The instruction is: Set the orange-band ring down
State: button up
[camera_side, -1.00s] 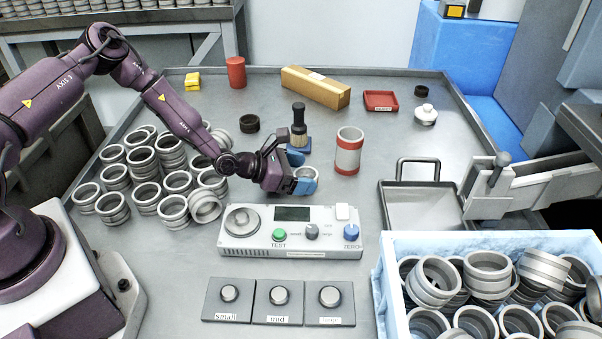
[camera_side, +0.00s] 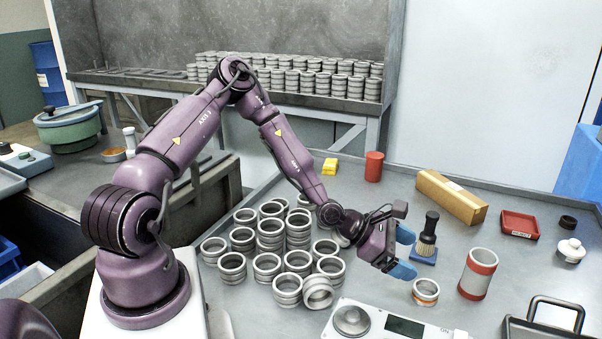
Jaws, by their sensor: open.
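The orange-band ring (camera_side: 426,297), a short grey ring with an orange stripe, sits upright on the grey table behind the measuring box (camera_side: 395,325). My gripper (camera_side: 405,253) is just up and to the left of the ring in the picture. Its two blue fingertips are spread apart with nothing between them. The ring shows whole, with a small visible space between it and the nearer fingertip.
A red-banded cylinder (camera_side: 477,274) stands right of the ring, and a brush (camera_side: 428,235) on a blue base behind it. Several grey rings (camera_side: 270,265) crowd the table to the left.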

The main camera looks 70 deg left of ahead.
jog(key=s+a+r+m+g+y, duration=0.25)
jog(key=s+r+m+y, duration=0.2)
jog(key=r+m, duration=0.35)
jog(key=s+a+r+m+g+y, duration=0.1)
jog(key=s+r+m+g+y, duration=0.2)
jog(key=s+r+m, duration=0.55)
jog(key=s+d+r+m, duration=0.2)
jog(key=s+r+m, duration=0.2)
jog(key=s+m, duration=0.2)
jog(key=s+d+r+m+h, duration=0.1)
jog(key=s+r+m, duration=0.3)
jog(key=s+m, duration=0.2)
jog(key=shift+s+d+r, duration=0.35)
jog(key=shift+s+d, duration=0.05)
jog(key=shift+s, duration=0.25)
